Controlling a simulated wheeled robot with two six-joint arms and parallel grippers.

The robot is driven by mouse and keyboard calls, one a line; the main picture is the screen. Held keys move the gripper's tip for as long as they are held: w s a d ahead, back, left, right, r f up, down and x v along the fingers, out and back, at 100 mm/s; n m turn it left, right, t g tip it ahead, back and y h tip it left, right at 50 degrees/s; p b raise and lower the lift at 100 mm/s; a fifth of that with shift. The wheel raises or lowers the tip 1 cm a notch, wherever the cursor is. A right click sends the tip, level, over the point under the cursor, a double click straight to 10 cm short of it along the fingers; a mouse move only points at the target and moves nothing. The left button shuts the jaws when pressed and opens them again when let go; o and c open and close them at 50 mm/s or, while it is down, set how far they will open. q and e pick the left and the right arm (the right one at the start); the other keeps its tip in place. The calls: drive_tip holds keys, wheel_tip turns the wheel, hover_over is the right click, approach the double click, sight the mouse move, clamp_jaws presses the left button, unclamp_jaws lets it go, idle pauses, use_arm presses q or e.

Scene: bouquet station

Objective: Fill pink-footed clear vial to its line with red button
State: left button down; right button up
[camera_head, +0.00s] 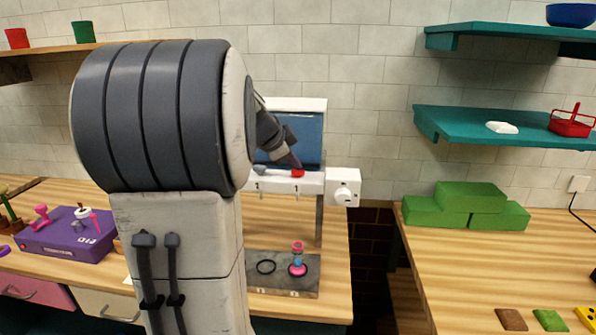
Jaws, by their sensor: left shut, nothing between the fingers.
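The dispenser (318,182) is a white machine with a blue tank, standing on the counter against the wall. Its red button (298,174) is on the right part of the front ledge. My left gripper (297,167) is shut and empty, its tip at the red button; contact looks likely but is hard to tell. The clear vial (298,257) with a pink foot stands upright on the dark base plate below, at the right ring. Red shows in its upper part and blue lower down. Its line and fill level are too small to read. My right gripper is out of view.
My left arm hides much of the counter and the dispenser's left side. An empty dark ring (266,267) lies left of the vial. Green blocks (468,207) sit on the right counter, beyond a gap.

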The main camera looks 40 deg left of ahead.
sight(295, 172)
use_arm(q)
drive_tip(key=shift+f, duration=0.25)
drive_tip(key=shift+r, duration=0.1)
idle(0.4)
drive_tip(key=shift+r, duration=0.95)
drive_tip(key=shift+r+p, duration=0.1)
drive_tip(key=shift+p, duration=0.2)
drive_tip(key=shift+r+p, duration=1.35)
drive_tip(key=shift+r, duration=1.1)
idle(0.9)
